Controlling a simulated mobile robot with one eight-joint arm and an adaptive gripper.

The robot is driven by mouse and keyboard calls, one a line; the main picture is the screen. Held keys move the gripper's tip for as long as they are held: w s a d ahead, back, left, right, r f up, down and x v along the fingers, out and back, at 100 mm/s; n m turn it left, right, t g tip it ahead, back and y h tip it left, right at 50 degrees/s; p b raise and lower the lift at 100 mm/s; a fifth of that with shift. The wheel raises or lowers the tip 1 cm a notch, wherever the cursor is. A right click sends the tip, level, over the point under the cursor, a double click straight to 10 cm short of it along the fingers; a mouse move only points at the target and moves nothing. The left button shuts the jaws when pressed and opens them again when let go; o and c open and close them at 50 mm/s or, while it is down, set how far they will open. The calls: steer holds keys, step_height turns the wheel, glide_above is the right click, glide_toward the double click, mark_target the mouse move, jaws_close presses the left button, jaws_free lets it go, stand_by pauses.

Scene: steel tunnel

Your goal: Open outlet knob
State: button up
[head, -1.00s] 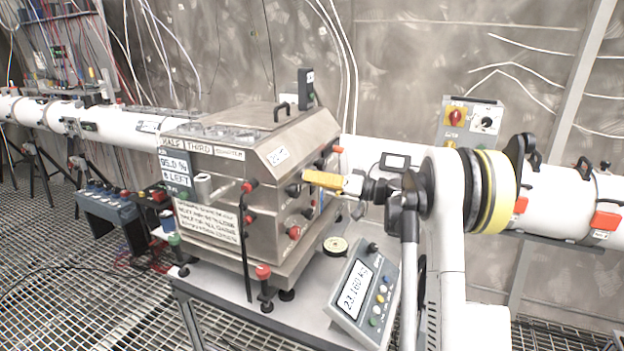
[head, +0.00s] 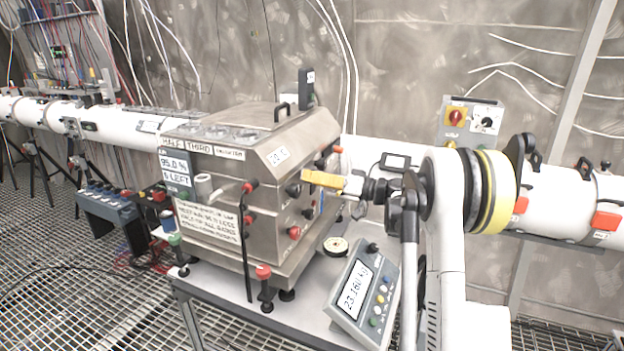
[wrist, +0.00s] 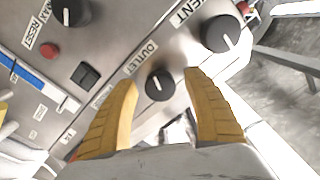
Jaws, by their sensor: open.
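The outlet knob (wrist: 159,85) is a round black knob with a white pointer line, beside the label "OUTLET" on a steel panel, in the wrist view. My gripper (wrist: 162,78) has two yellow fingers, open, one on each side of this knob. I cannot tell whether they touch it. In the head view my gripper (head: 318,178) is at the right face of the steel box (head: 225,190), where its fingers hide the outlet knob.
A larger black vent knob (wrist: 220,33) is above right of the outlet knob in the wrist view. A black switch (wrist: 85,75) and a red button (wrist: 49,49) lie to the left. A scale display (head: 362,295) stands on the table below my arm.

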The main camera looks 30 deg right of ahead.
steer(key=shift+d, duration=0.1)
steer(key=v, duration=1.1)
steer(key=shift+s+d, duration=0.25)
steer(key=shift+s, duration=0.1)
